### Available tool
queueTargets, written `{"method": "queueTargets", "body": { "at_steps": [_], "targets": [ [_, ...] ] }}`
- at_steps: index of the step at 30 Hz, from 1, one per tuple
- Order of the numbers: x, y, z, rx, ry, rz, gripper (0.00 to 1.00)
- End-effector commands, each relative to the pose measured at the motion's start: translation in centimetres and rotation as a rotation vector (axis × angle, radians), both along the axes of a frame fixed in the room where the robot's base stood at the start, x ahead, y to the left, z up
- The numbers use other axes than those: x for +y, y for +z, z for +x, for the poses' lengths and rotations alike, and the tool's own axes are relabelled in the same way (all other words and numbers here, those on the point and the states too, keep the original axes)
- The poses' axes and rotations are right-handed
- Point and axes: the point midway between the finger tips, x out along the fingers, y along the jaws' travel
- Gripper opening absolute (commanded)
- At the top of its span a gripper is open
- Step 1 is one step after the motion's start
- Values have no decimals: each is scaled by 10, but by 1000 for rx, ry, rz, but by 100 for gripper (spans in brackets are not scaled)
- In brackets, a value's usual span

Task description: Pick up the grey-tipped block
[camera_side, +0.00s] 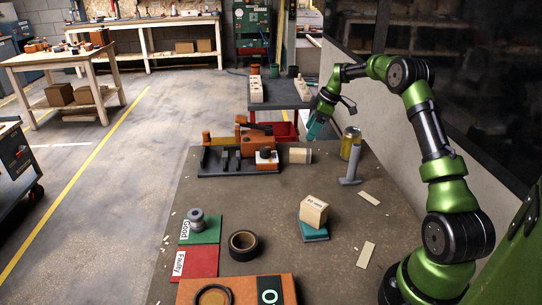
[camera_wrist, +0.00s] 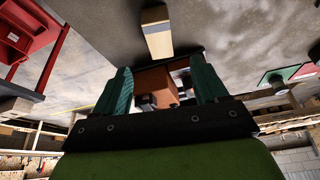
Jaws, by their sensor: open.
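The grey-tipped block (camera_side: 299,156) is a short pale wooden block lying on the workbench, just right of the orange clamp fixture. It also shows in the wrist view (camera_wrist: 157,37), at the top centre, with a darker end. My gripper (camera_side: 318,127) is above and slightly behind the block in the side view, apart from it. In the wrist view its two teal fingers (camera_wrist: 163,82) are spread, with nothing held between them. The orange fixture shows beyond the fingers there.
The orange clamp fixture (camera_side: 258,141) stands left of the block.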

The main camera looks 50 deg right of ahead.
Motion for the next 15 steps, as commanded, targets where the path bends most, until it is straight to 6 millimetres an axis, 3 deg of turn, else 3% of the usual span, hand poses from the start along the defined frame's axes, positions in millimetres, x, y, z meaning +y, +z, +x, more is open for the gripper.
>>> {"method": "queueTargets", "body": {
  "at_steps": [4, 15],
  "targets": [
    [7, -29, 9, 2, 1, 1, 72],
    [14, -62, 18, 2, 0, 1, 72]
  ]
}}
